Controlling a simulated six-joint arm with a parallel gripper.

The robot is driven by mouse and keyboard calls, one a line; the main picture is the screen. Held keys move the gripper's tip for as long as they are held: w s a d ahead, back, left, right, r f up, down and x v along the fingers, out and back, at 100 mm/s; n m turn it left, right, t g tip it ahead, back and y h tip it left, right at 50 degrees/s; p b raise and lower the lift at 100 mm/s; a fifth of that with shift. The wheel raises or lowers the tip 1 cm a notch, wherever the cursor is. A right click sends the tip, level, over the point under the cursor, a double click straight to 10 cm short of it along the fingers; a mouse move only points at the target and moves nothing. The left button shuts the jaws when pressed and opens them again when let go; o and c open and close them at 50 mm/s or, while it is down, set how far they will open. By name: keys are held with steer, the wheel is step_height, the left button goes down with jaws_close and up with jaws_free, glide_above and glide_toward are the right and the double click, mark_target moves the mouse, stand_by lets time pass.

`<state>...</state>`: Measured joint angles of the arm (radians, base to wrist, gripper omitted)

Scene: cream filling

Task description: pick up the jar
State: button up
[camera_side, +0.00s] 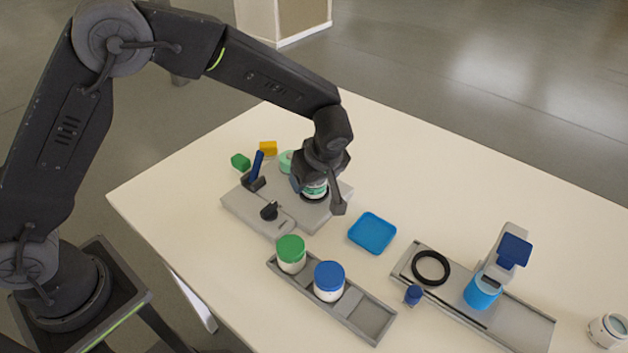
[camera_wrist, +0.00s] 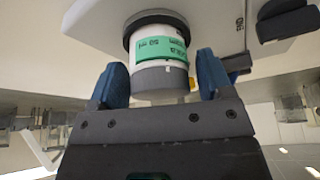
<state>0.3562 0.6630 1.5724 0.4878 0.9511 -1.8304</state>
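The jar, white with a green label and a grey top, stands in a black ring on the grey plate; it shows in the wrist view (camera_wrist: 158,52) and, partly hidden, in the side view (camera_side: 315,188). My gripper (camera_side: 316,180) is above the plate at the jar. In the wrist view its blue fingers (camera_wrist: 163,80) are apart, one on each side of the jar's grey top. A narrow gap shows between the right finger and the jar. The left finger is very close to it, and I cannot tell whether it touches.
A grey tray (camera_side: 372,322) holds a green-lidded jar (camera_side: 291,254) and a blue-lidded jar (camera_side: 329,281). A blue dish (camera_side: 372,233) lies right of the plate. A grey stand (camera_side: 525,320) with a black ring is further right. Green (camera_side: 240,161) and yellow (camera_side: 268,148) blocks lie behind.

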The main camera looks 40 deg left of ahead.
steer(key=c, duration=0.8)
steer(key=shift+r, duration=0.15)
